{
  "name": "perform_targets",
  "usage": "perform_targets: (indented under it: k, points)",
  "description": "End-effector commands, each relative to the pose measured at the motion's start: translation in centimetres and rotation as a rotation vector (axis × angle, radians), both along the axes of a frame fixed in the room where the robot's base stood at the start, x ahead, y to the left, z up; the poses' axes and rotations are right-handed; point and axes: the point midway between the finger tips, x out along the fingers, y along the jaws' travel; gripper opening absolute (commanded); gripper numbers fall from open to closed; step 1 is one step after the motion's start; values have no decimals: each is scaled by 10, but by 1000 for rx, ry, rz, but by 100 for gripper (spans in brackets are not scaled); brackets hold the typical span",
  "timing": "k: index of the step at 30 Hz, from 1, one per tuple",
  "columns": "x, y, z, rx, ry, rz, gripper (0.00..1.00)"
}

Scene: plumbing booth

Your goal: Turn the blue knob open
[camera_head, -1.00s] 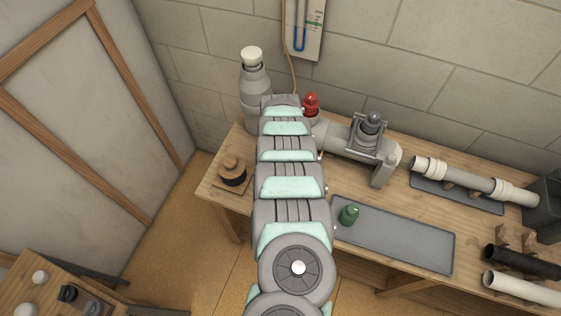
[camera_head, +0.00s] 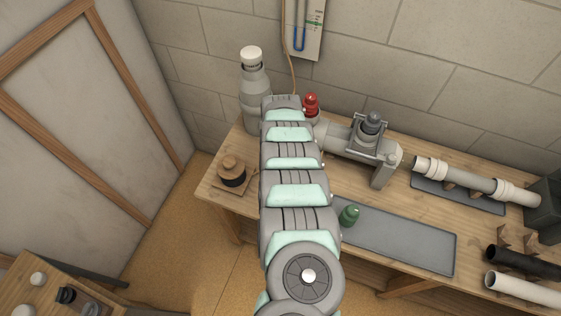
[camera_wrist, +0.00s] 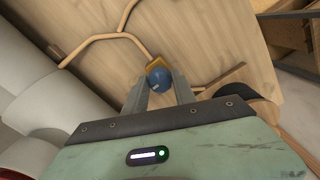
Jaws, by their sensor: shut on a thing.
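The blue knob (camera_wrist: 158,79) shows in the wrist view, between the fingertips of my gripper (camera_wrist: 157,88). The fingers are shut on it from both sides. A small yellow-orange part (camera_wrist: 155,64) sits just beyond the knob, with tan tubing leading to it. In the head view my arm covers the blue knob and my gripper, so neither shows there.
A red knob (camera_head: 311,103) stands just right of my arm, beside a grey pipe assembly (camera_head: 345,139). A grey bottle-shaped vessel (camera_head: 255,95) stands close on the left. A blue-tube gauge (camera_head: 304,30) hangs on the wall.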

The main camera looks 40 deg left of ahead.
Motion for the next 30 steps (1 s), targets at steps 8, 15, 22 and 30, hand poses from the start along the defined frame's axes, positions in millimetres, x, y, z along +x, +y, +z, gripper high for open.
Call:
perform_targets:
  k: [8,15,22,30]
  points:
    - [0,0,0,0,0,1,53]
    - [0,0,0,0,0,0,54]
    - [2,-1,21,-1,-4,1,54]
    - [2,0,74,2,-7,-1,54]
